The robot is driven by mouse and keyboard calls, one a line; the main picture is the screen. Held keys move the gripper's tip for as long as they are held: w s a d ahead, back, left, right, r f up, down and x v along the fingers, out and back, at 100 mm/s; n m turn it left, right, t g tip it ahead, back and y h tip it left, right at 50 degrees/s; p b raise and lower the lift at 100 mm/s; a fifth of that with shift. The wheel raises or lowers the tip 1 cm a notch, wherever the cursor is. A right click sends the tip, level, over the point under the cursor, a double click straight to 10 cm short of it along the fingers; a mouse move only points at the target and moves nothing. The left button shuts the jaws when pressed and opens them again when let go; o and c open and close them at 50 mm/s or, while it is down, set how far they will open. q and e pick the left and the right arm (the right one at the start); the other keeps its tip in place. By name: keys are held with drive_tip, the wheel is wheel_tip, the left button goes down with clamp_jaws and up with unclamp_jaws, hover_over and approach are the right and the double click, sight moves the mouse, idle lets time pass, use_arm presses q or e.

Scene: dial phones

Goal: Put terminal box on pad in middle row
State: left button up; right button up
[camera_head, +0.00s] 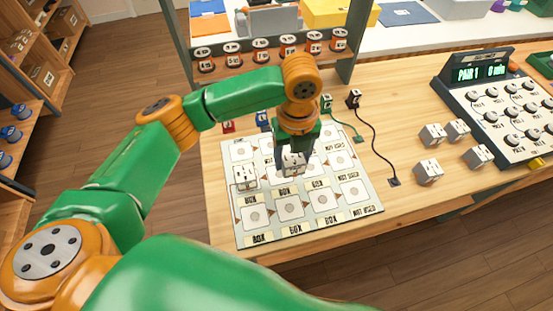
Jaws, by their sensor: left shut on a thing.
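My left gripper (294,152) points down over the white pad board (272,229). It is shut on a small white-grey terminal box (293,163), which is at the middle row of pads; I cannot tell if the box touches the board. Another terminal box (244,176) sits on the board to the left, in the middle row's left end. The front rows of the board show empty square pads with BOX labels, and the right column reads NOT USED. The back part of the board is partly hidden by my gripper. My right gripper is not in view.
Several loose terminal boxes (428,171) stand on the wooden table at the right, beside the dial console (497,109) whose display (480,74) reads PAIR 1. A black cable (376,139) runs behind the board's right side. A rack of orange spools (287,46) stands at the back.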

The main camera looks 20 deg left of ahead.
use_arm(q)
drive_tip(key=a+f, duration=0.1)
drive_tip(key=f, duration=0.1)
drive_tip(key=w+a+f, duration=0.1)
drive_tip(key=a+f, duration=0.1)
drive_tip(key=shift+a, duration=0.3)
wheel_tip(320, 180, down, 3)
drive_tip(key=shift+d+r+p, duration=0.1)
drive_tip(key=shift+d+p, duration=0.05)
drive_tip(key=shift+p, duration=0.3)
drive_tip(key=shift+f, duration=0.2)
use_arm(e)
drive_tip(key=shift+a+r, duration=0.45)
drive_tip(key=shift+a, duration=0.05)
use_arm(q)
drive_tip(key=shift+f, duration=0.1)
drive_tip(key=o, duration=1.4)
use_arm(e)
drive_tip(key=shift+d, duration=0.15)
use_arm(q)
wheel_tip(320, 180, up, 12)
drive_tip(key=shift+r+b, duration=0.15)
drive_tip(key=shift+b, duration=0.25)
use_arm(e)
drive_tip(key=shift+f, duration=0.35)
